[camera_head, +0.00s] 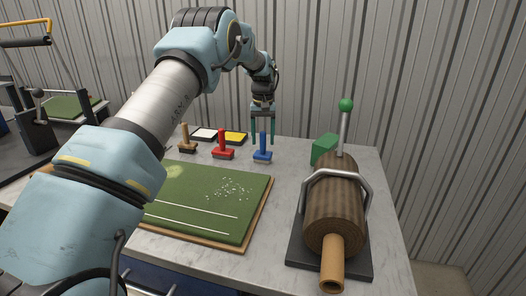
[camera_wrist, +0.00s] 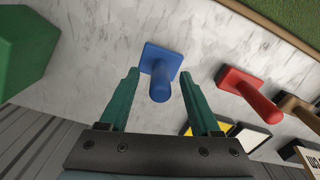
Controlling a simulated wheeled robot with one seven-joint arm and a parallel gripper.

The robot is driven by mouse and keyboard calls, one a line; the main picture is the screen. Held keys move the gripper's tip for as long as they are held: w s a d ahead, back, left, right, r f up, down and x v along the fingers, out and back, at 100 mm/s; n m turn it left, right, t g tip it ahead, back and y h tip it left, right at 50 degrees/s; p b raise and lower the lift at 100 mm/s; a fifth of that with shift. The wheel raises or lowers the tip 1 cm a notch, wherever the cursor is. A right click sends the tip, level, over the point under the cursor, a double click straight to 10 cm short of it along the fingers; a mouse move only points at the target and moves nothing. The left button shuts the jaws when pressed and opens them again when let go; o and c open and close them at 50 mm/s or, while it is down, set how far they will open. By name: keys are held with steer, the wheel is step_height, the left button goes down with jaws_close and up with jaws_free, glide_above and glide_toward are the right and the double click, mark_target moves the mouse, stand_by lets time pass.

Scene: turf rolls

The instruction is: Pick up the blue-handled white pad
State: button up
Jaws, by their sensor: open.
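The blue-handled pad (camera_head: 262,154) stands upright on the grey table near its back edge, a blue post on a flat blue block. In the wrist view its handle (camera_wrist: 160,88) points towards the camera and its block lies just beyond the fingertips. No white face shows; its underside is hidden. My gripper (camera_head: 262,141) points down above it, with green fingers. In the wrist view my gripper (camera_wrist: 160,75) is open, one fingertip on each side of the handle, with gaps between. I cannot tell how far down the handle the fingertips reach.
A red-handled tool (camera_head: 222,146) and a tan-handled one (camera_head: 187,138) stand to the left. White (camera_head: 204,134) and yellow (camera_head: 236,138) trays lie behind. A turf board (camera_head: 205,200) lies in front. A green block (camera_head: 324,148) and a brown roller (camera_head: 334,205) are right.

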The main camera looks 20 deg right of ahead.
mark_target(263, 153)
steer(key=shift+w+f+p, duration=0.1)
steer(key=shift+f+p, duration=0.35)
steer(key=shift+f, duration=1.25)
jaws_close()
